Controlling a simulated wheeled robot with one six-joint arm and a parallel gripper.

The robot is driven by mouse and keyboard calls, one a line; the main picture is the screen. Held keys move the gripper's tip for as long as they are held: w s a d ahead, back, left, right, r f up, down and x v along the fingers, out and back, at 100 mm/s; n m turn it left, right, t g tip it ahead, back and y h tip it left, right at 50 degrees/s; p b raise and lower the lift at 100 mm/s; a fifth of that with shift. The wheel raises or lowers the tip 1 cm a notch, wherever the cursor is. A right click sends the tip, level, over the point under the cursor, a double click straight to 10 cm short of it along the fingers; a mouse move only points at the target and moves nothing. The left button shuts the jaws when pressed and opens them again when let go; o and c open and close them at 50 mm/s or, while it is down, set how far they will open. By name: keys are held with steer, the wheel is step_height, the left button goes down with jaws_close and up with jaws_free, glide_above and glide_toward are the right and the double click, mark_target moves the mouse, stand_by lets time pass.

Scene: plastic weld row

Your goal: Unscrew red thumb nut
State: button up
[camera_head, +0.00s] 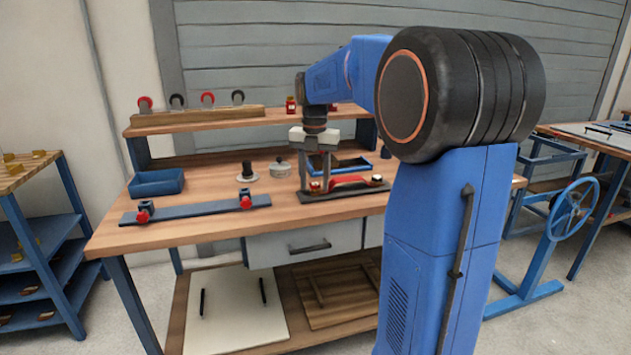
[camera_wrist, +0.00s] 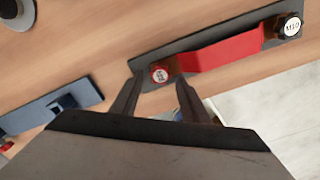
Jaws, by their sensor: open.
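A red thumb nut (camera_wrist: 159,76) with a small marked cap sits at the left end of a red bar (camera_wrist: 225,50) on a dark base plate (camera_wrist: 145,57). The bar also shows on the workbench in the head view (camera_head: 350,181). A darker nut (camera_wrist: 291,27) with a white cap, seemingly marked M10, sits at the bar's right end. My gripper (camera_wrist: 159,82) is open and points down, its fingers on either side of the red nut in the picture. I cannot tell whether they touch it. In the head view my gripper (camera_head: 315,180) is over the bar's left end.
A blue-grey strip (camera_head: 195,208) with red-knobbed clamps lies at the bench's front left. A blue tray (camera_head: 156,183) stands behind it. A round dark knob (camera_head: 247,172) and a grey lidded pot (camera_head: 280,169) stand left of my gripper. A raised shelf (camera_head: 220,122) runs behind.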

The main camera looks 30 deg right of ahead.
mark_target(311, 184)
steer(key=m, duration=0.4)
steer(key=shift+w+a, duration=0.1)
steer(key=shift+w, duration=0.1)
steer(key=m, duration=0.3)
steer(key=shift+w+m, duration=0.2)
steer(key=shift+m, duration=0.2)
steer(key=m, duration=0.4)
steer(key=shift+w+a+m, duration=0.15)
steer(key=shift+w+m, duration=0.05)
steer(key=shift+m, duration=0.2)
steer(key=shift+w+m, duration=0.15)
steer(key=shift+m, duration=1.25)
steer(key=c, duration=0.9)
steer(key=shift+n, duration=0.4)
steer(key=shift+c, duration=0.2)
steer(key=shift+r, duration=2.35)
